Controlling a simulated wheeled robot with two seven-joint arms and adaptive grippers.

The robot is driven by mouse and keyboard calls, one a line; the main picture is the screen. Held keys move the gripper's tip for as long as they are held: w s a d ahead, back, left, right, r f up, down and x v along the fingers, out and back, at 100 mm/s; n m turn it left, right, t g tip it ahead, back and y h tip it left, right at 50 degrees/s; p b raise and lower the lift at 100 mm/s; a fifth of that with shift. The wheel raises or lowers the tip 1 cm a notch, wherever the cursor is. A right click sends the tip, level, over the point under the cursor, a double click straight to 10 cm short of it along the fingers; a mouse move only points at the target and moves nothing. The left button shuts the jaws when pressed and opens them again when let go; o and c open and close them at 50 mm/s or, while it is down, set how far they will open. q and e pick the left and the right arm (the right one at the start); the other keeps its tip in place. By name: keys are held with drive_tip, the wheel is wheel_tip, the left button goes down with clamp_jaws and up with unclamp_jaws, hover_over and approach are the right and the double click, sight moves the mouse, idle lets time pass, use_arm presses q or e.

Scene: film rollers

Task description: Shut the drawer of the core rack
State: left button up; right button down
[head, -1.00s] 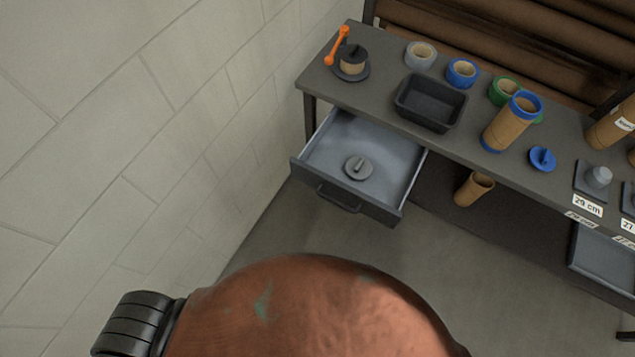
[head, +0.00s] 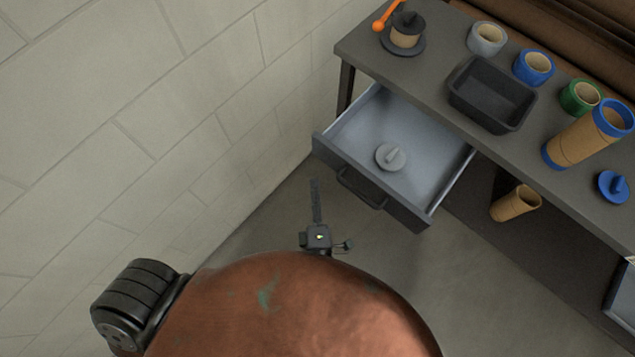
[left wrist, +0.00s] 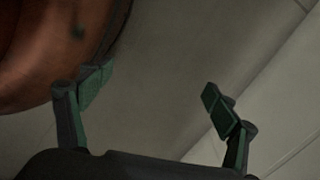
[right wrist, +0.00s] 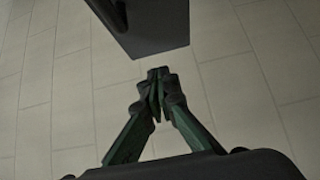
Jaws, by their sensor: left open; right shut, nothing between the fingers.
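The drawer (head: 355,115) of the core rack (head: 420,78) is pulled out, with a grey-blue inside, a dark front (head: 405,208) and a handle (head: 361,188). A grey disc with a knob (head: 391,156) lies in it. My right gripper (head: 315,186) is shut and empty, in front of the drawer at its left, apart from the handle in the picture. In the right wrist view its closed fingertips (right wrist: 158,75) are below a dark panel (right wrist: 150,25), which looks like the drawer front. My left gripper (left wrist: 158,98) is open and empty, seen only in the left wrist view.
The rack top holds a black bin (head: 492,95), a spindle with a roll (head: 407,32), an orange tool (head: 387,16), tape rolls, a cardboard tube (head: 590,132) and a blue cap (head: 613,186). Another tube (head: 516,203) stands below. A block wall (head: 150,110) bounds the left.

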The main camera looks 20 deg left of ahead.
sight(322, 153)
use_arm(q)
drive_tip(key=shift+w+r, duration=0.2)
drive_tip(key=shift+r, duration=0.15)
use_arm(e)
drive_tip(key=shift+w+a, duration=0.2)
drive_tip(key=shift+w, duration=3.35)
